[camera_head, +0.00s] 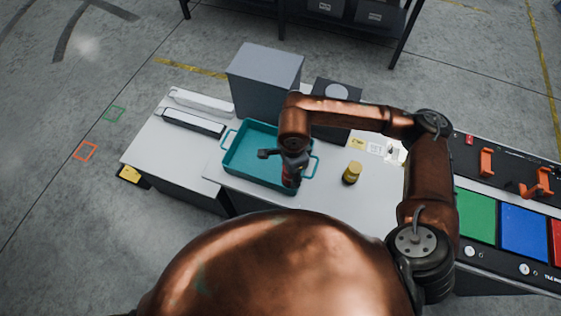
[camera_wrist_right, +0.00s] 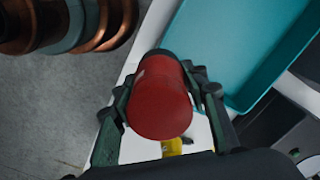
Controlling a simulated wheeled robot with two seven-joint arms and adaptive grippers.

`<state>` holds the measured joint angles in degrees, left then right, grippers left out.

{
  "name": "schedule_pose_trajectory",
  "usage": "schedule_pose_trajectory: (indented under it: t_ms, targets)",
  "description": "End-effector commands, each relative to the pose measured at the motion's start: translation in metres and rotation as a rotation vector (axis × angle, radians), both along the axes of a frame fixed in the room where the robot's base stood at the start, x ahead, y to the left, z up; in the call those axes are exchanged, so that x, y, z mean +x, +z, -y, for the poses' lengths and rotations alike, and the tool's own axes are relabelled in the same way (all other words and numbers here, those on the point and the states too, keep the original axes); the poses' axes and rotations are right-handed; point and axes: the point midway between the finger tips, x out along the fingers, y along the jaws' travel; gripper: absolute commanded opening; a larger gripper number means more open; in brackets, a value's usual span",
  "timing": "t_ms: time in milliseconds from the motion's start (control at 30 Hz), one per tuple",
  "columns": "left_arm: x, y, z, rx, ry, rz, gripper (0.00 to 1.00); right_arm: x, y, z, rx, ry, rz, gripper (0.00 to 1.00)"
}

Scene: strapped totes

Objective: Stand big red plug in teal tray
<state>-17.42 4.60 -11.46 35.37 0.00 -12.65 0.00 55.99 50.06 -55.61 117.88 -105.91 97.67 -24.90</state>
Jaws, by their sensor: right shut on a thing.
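The big red plug (camera_head: 291,179) is held in my right gripper (camera_head: 289,168) and shows small in the head view, in front of the teal tray's front right part. In the right wrist view the red plug (camera_wrist_right: 160,100) fills the middle, between the two fingers of my right gripper (camera_wrist_right: 163,108), which are shut on it. The teal tray (camera_head: 238,168) lies on the white table, with a handle at each end. Its inside (camera_wrist_right: 240,45) shows at upper right in the wrist view, beside the plug. I cannot tell the plug's exact height. My left gripper is not in view.
A yellow cylinder (camera_head: 352,173) stands on the white table right of the tray. A grey box (camera_head: 266,80) and a dark box (camera_head: 337,112) stand behind the tray. Long white holders (camera_head: 200,103) lie at left. Green and blue panels (camera_head: 524,233) are at right.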

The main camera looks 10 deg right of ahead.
Motion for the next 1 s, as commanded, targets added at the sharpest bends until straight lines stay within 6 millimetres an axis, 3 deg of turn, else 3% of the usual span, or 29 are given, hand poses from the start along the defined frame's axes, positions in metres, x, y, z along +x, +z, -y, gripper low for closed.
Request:
schedule_pose_trajectory:
  t_ms: [200,400,733,1000]
  targets:
    - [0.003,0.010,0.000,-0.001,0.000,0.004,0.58,0.051,-0.024,0.001,0.002,-0.003,-0.003,0.08]
    - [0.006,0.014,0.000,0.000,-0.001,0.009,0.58,0.078,-0.059,0.002,0.001,0.000,-0.003,0.08]
    - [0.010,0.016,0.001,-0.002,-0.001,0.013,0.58,0.096,-0.081,0.002,0.001,0.001,-0.001,0.08]
    - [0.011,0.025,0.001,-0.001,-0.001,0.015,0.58,0.095,-0.110,0.002,0.002,0.002,0.001,0.08]
